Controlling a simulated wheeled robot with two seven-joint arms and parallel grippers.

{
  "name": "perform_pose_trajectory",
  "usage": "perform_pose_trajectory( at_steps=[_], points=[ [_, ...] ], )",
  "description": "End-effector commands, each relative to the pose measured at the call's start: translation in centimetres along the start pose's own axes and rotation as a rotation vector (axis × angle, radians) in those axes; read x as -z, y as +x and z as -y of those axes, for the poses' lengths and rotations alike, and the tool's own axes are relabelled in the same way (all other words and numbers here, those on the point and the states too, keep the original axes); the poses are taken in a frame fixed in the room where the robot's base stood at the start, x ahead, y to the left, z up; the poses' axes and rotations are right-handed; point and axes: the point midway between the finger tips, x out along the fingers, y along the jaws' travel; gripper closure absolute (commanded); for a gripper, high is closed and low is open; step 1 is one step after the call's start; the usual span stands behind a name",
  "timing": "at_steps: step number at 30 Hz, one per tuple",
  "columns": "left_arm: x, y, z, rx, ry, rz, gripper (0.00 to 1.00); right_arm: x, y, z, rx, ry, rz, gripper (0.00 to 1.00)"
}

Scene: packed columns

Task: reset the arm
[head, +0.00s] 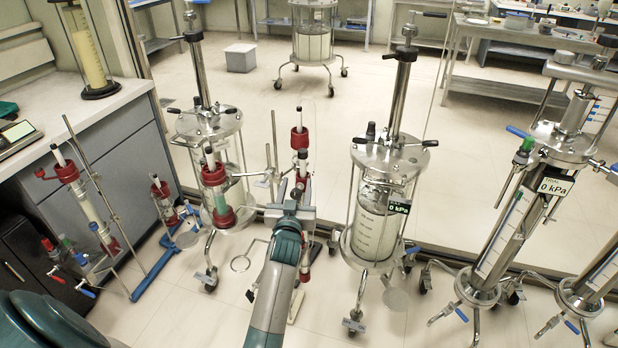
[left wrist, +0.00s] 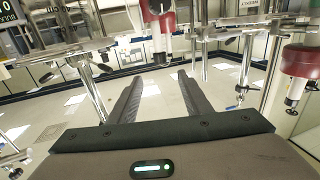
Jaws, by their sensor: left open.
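My left arm reaches up the middle of the head view, and its left gripper (head: 296,202) points away from me. In the left wrist view the gripper (left wrist: 158,77) has its two dark fingers apart, with only floor visible between them. A narrow column with red end caps (head: 300,138) stands just beyond the gripper in the head view, partly hidden by the gripper and arm. Whether they touch is not clear. In the left wrist view a red cap (left wrist: 157,24) shows above the fingers. My right gripper is not in view.
Glass columns on wheeled stands are left (head: 228,125) and right (head: 383,158) of the arm. Another column reading 0 kPa (head: 515,222) is farther right. Red-capped columns on a blue-based stand (head: 150,275) are at left, near a bench (head: 95,105). Open floor (head: 290,105) lies behind.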

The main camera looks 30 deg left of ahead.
Motion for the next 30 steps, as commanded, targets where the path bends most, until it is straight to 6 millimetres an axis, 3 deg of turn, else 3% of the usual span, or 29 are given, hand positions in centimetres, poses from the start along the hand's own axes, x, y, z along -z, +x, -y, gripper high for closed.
perform_pose_trajectory(
  at_steps=[8, 11, 14, 17, 23, 30],
  points=[
    [-0.3, -0.1, -0.1, -0.003, 0.002, 0.006, 0.55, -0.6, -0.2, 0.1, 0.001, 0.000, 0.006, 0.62],
    [-1.5, -0.2, -0.6, -0.016, 0.009, 0.029, 0.55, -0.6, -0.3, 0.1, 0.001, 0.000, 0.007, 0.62],
    [-4.0, -0.8, -1.4, -0.040, 0.023, 0.074, 0.55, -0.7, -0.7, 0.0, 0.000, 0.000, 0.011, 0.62],
    [-7.9, -1.9, -2.7, -0.078, 0.044, 0.143, 0.55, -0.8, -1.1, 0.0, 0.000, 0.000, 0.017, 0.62],
    [-18.4, -6.5, -5.1, -0.172, 0.103, 0.334, 0.55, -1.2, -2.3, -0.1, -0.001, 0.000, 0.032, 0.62],
    [-30.8, -15.4, -5.9, -0.276, 0.178, 0.573, 0.55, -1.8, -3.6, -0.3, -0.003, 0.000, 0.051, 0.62]
  ],
)
